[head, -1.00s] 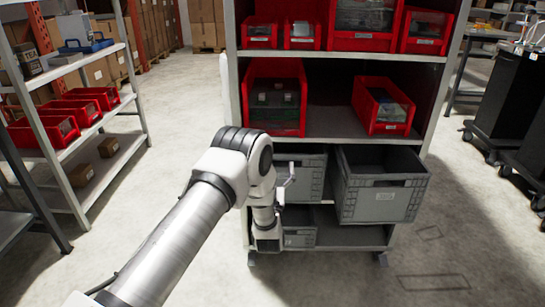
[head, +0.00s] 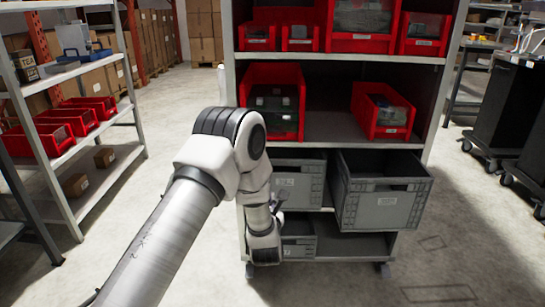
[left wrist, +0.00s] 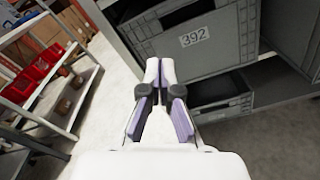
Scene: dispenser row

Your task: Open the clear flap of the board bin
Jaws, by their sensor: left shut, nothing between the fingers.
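Red bins with clear fronts stand on the rack; I cannot tell which is the board bin. On the middle shelf are a large red bin (head: 273,133) with dark contents at left and a smaller, angled red bin (head: 371,117) at right. The top shelf holds a wide red bin (head: 358,43), a red bin (head: 421,47) at its right, and two small ones at its left. My left gripper (left wrist: 159,72) is shut and empty, below the red bins in front of the grey crates. The head view mostly hides it behind my arm. My right gripper is not in view.
A grey crate (head: 383,208) juts out from the lower shelf. Another grey crate (left wrist: 205,42), labelled 392, faces my left gripper, with a smaller grey crate (left wrist: 222,98) below. A side shelf with red bins (head: 75,122) stands at left. Floor between them is clear.

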